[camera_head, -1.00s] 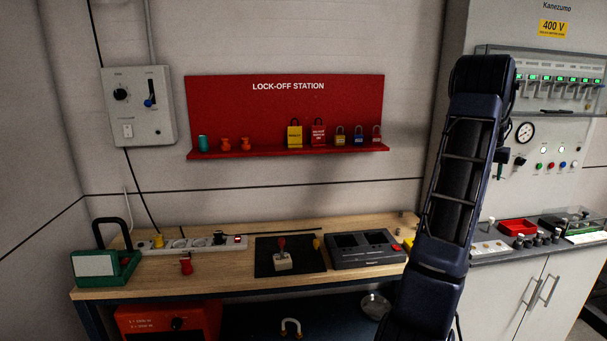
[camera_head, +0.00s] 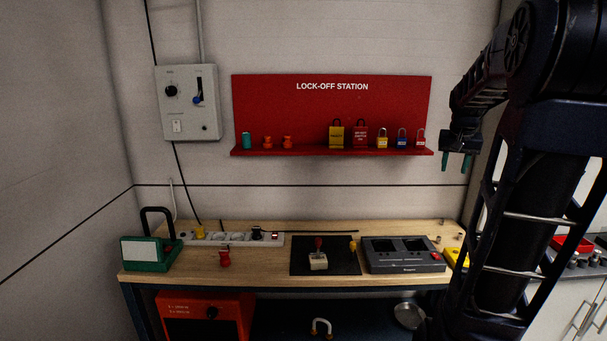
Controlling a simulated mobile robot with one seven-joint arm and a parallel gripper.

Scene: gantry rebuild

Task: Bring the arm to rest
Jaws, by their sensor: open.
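My gripper (camera_head: 457,162) hangs at the end of my folded arm, at the right of the head view. Its two greenish fingertips point down and stand apart, with nothing between them. It shows just right of the red lock-off board (camera_head: 270,105), above the right end of the wooden bench (camera_head: 270,273). My dark arm fills the right side of the view and hides much of the cabinet area behind it.
The board's shelf holds padlocks, tags and small orange and green items. On the bench are a green case (camera_head: 148,254), a power strip (camera_head: 268,240), a black mat (camera_head: 344,268) and a grey two-bay unit (camera_head: 402,256). A grey switch box (camera_head: 188,120) hangs on the wall.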

